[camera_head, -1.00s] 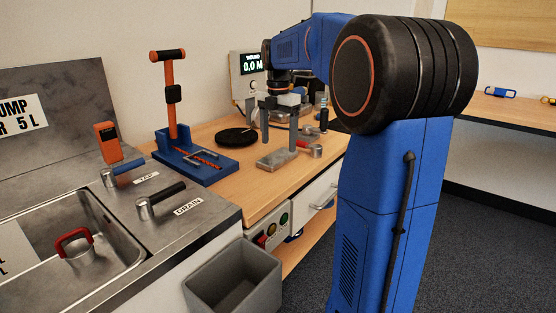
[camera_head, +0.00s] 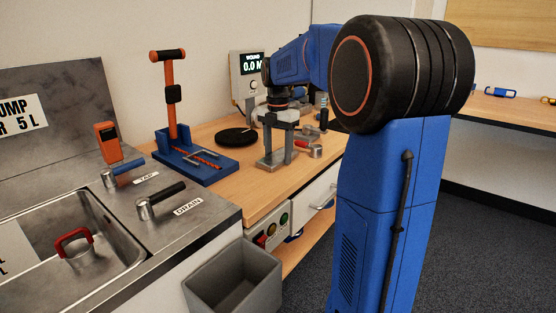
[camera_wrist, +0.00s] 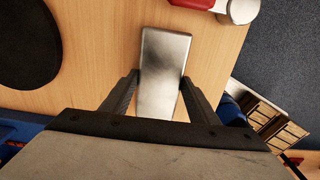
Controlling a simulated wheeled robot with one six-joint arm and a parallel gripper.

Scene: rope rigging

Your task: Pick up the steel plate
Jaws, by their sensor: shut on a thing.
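The steel plate (camera_head: 272,162) is a flat grey rectangle on the wooden bench near its front edge. In the wrist view the plate (camera_wrist: 164,62) runs lengthwise between the two fingers. My gripper (camera_head: 277,157) points straight down over the plate, with its fingertips low at the plate's sides. It also shows in the wrist view (camera_wrist: 160,85), shut on the plate across its width. I cannot tell any gap between plate and bench.
A black round disc (camera_head: 236,136) lies left of the plate. A blue stand with an orange post (camera_head: 172,100) is further left. A red-handled grey piece (camera_head: 314,150) is close on the right. A grey bin (camera_head: 235,280) stands below the bench front.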

